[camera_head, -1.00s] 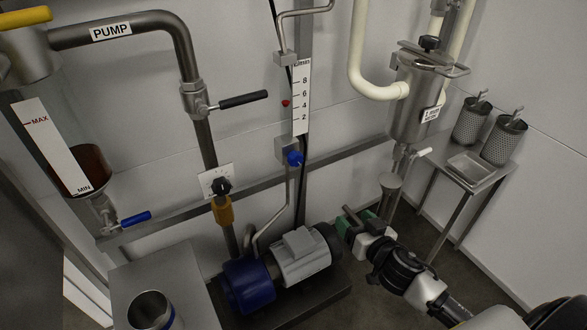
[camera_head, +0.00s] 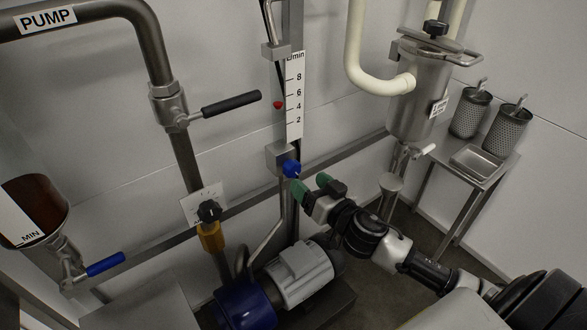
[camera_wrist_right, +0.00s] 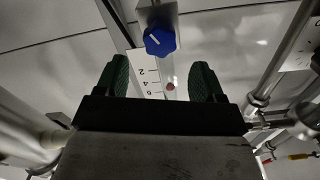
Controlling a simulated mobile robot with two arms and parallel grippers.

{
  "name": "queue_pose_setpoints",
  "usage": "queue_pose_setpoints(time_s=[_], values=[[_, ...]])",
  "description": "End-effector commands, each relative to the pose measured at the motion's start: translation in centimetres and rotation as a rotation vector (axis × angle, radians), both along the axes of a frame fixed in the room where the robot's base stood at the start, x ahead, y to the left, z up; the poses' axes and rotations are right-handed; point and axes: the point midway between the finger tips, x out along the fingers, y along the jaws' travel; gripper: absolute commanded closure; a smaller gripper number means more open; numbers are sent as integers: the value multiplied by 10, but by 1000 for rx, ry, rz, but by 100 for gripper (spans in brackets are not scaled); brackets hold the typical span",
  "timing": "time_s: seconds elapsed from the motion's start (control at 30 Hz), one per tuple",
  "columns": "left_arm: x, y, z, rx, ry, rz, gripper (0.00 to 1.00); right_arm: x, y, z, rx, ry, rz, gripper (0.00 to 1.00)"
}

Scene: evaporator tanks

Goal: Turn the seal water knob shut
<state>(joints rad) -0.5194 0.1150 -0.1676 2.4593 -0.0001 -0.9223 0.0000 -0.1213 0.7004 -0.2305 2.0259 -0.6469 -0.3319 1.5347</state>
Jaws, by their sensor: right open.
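The seal water knob is taken to be the blue knob (camera_head: 291,169) on a grey block below the flow scale (camera_head: 294,97). In the right wrist view the blue knob (camera_wrist_right: 160,40) has a white pointer line and shows beyond the fingertips, between them in width. My right gripper (camera_head: 311,184) is open, with green fingers just right of and slightly below the knob. In the wrist view its green fingers (camera_wrist_right: 156,80) stand wide apart with nothing between them. Contact with the knob cannot be seen. My left gripper is not in view.
A black-handled pipe valve (camera_head: 232,104) and a black dial knob (camera_head: 208,212) are to the left. A blue-and-grey pump (camera_head: 301,273) sits below. A steel filter housing (camera_head: 418,95) and a side table (camera_head: 478,163) with mesh baskets are to the right. A horizontal rail runs behind.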

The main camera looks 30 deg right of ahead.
Motion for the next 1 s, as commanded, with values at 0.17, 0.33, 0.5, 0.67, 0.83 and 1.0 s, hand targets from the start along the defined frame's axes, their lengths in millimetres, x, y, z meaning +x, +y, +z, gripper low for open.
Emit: queue_pose_setpoints(time_s=[0.17,0.33,0.5,0.67,0.83,1.0], values=[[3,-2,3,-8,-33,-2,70,28,3,1,-2,-3,-1,31],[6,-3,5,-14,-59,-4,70,48,6,0,-2,-2,-1,31],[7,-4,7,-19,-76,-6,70,61,8,0,0,-1,-1,31],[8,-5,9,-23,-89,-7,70,65,9,0,0,0,-1,31],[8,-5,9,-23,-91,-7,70,65,9,0,0,0,-1,31],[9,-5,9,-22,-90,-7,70,65,9,0,0,0,-1,48]])
